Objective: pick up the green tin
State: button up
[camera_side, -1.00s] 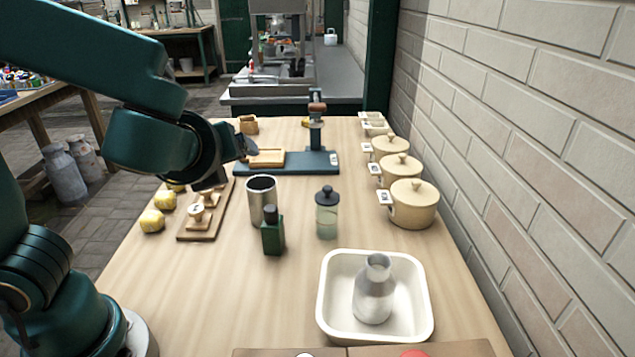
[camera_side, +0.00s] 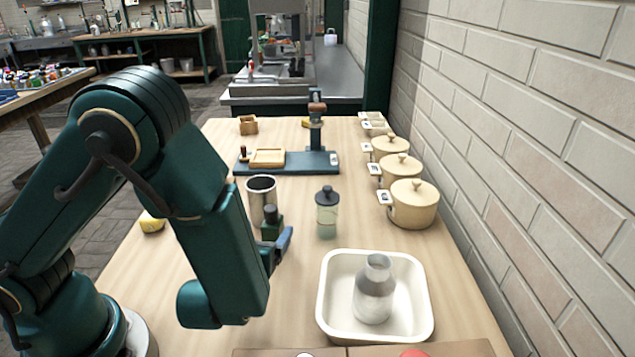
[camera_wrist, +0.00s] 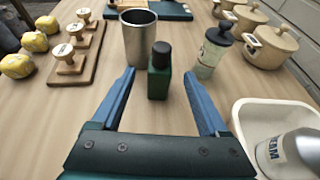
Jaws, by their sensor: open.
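The green tin (camera_side: 271,223), a small dark green block with a black cap, stands upright on the table. In the wrist view the green tin (camera_wrist: 159,83) is centred ahead, between the tips of my open blue fingers, with a gap on each side. My gripper (camera_wrist: 159,76) holds nothing. In the side view my gripper (camera_side: 282,243) is at the near side of the tin; a finger and the forearm hide the tin's lower part.
A metal cup (camera_side: 262,193) stands just behind the tin, and a dark-lidded jar (camera_side: 327,212) is to its right. A white tub (camera_side: 425,325) holding a metal bottle (camera_side: 374,290) is nearer on the right. Lidded pots (camera_side: 412,207) line the wall side. Stamps on a board (camera_wrist: 88,62) are left.

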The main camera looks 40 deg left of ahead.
aim_at(270, 236)
jog(key=shift+f, duration=0.8)
jog(key=shift+w+f, duration=0.1)
jog(key=shift+f, duration=0.05)
jog(key=shift+x, duration=2.45)
jog(key=shift+a, duration=0.1)
grip_shut()
